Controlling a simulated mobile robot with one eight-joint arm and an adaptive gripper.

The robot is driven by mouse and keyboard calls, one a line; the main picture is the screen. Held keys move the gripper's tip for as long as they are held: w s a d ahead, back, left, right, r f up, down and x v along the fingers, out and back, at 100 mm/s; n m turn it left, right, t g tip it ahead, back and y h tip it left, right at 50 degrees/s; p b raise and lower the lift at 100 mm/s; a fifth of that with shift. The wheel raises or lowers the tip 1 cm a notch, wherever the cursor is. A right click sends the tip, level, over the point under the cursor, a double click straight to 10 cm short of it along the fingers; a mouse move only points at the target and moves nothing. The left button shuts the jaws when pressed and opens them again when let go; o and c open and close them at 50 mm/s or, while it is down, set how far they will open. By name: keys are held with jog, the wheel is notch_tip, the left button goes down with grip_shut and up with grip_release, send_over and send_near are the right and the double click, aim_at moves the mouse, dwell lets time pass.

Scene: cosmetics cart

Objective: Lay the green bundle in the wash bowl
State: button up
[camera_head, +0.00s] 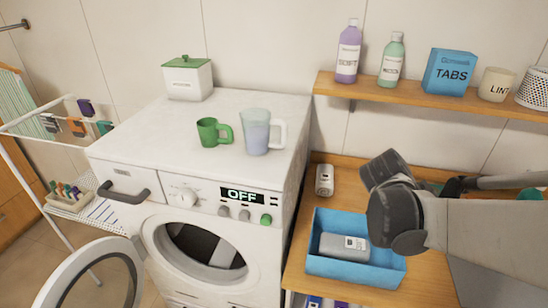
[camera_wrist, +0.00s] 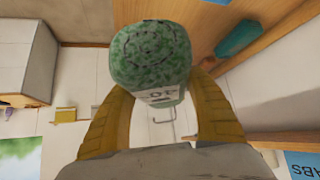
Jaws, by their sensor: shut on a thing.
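In the wrist view, my gripper (camera_wrist: 163,98) has its two yellow fingers on either side of a dark green speckled bundle (camera_wrist: 150,52) with a pale printed band on its lower side. It is shut on the bundle and holds it clear of the surfaces behind. In the head view my arm shows at the right, but I cannot make out the gripper or the bundle there. I cannot identify a wash bowl for certain in either view. A green shape partly hidden by my arm (camera_head: 531,194) at the right edge is too covered to name.
A blue tray (camera_head: 312,268) holding a grey labelled packet (camera_head: 337,247) stands on the wooden counter (camera_head: 296,263). A small white labelled item (camera_head: 324,180) lies behind it. The washer (camera_head: 170,130) carries a green mug (camera_head: 209,131) and clear jug (camera_head: 256,133). A loaded shelf (camera_head: 420,101) runs above.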

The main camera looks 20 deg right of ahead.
jog(key=w+a+f+b, duration=0.4)
jog(key=w+f+b, duration=0.1)
jog(key=w+f, duration=0.6)
jog(key=shift+a, duration=0.15)
jog(key=shift+w+f+b, duration=0.1)
jog(key=shift+f+b, duration=0.45)
jog(key=shift+b, duration=0.15)
jog(key=o, duration=1.4)
jog(key=shift+c, duration=0.2)
